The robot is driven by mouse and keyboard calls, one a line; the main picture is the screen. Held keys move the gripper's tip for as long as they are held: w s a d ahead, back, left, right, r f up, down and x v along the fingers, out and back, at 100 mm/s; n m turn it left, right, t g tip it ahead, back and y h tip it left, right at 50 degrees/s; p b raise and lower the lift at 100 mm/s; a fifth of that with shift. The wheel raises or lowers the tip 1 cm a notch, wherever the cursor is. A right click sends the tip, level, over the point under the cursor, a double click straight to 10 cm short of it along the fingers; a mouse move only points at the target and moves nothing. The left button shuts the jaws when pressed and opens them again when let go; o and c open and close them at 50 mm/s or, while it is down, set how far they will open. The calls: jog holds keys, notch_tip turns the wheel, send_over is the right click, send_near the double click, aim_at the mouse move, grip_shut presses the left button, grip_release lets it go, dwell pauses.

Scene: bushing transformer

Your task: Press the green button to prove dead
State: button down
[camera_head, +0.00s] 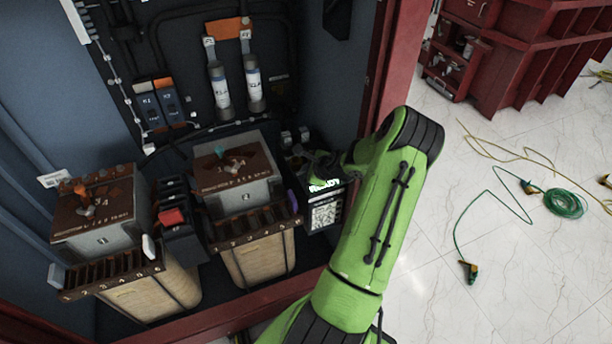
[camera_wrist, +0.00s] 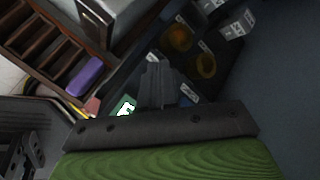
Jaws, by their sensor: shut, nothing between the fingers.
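A small dark tester box (camera_head: 325,205) with a lit display and a black-and-white label stands at the right inside the cabinet. Its display (camera_head: 325,186) shows bright text. Contact cannot be told.
Two brown-topped transformer units (camera_head: 235,170) (camera_head: 100,205) stand left of the box, with slotted terminal strips in front. Two grey cylinders (camera_head: 253,84) hang on the back wall. A red cabinet post (camera_head: 400,60) rises beside my arm. Green cable (camera_head: 565,202) lies on the floor.

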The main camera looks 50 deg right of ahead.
jog(key=shift+f+b, duration=0.3)
jog(key=shift+f, duration=0.15)
dwell(0.4)
jog(key=shift+r, duration=0.1)
jog(key=shift+r+p, duration=0.8)
notch_tip(320, 180, up, 5)
jog(key=p, duration=0.4)
dwell(0.8)
